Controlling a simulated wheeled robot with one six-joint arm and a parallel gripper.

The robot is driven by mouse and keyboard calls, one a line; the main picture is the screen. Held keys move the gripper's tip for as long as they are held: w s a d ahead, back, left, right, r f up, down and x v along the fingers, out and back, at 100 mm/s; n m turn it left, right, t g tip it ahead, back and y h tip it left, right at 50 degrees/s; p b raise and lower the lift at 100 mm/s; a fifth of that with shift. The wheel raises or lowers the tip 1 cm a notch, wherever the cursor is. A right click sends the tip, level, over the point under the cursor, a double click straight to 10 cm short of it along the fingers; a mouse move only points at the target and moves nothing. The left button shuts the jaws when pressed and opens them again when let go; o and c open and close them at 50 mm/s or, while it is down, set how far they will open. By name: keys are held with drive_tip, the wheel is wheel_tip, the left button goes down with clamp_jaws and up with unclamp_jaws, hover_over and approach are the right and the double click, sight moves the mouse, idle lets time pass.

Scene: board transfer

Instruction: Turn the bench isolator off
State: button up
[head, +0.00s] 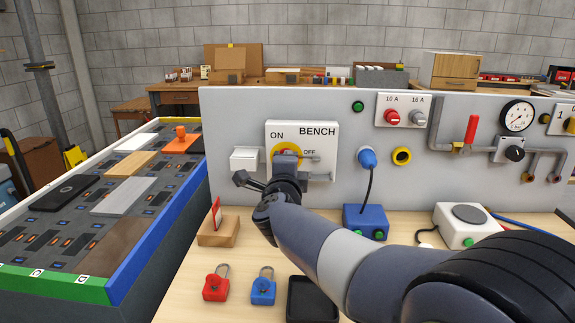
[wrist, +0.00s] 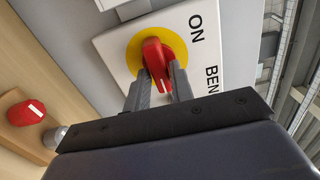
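The bench isolator (head: 318,134) is a white plate marked BENCH, ON and OFF on the grey upright panel. In the wrist view its yellow disc (wrist: 178,47) carries a red knob (wrist: 158,62). The white mark on the knob lies at its lower end in that view, away from the ON label, which is the OFF side of the plate. My gripper (wrist: 160,85) has one finger on each side of the knob and looks closed on it. In the head view my gripper (head: 287,165) hides most of the knob.
A red padlock (head: 216,284), a blue padlock (head: 263,287) and a black tray (head: 310,301) stand on the bench in front. A wooden block with a red card (head: 217,227) is left of my arm. A blue plug (head: 367,158) with a cable is to the right.

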drive_tip(key=o, duration=0.3)
drive_tip(key=s, duration=1.1)
drive_tip(key=shift+a+p, duration=0.2)
drive_tip(key=shift+p, duration=0.2)
drive_tip(key=shift+w, duration=0.15)
drive_tip(key=w, duration=1)
drive_tip(key=shift+w+d+b, duration=0.2)
drive_tip(key=shift+w+b, duration=0.1)
drive_tip(key=shift+w, duration=0.05)
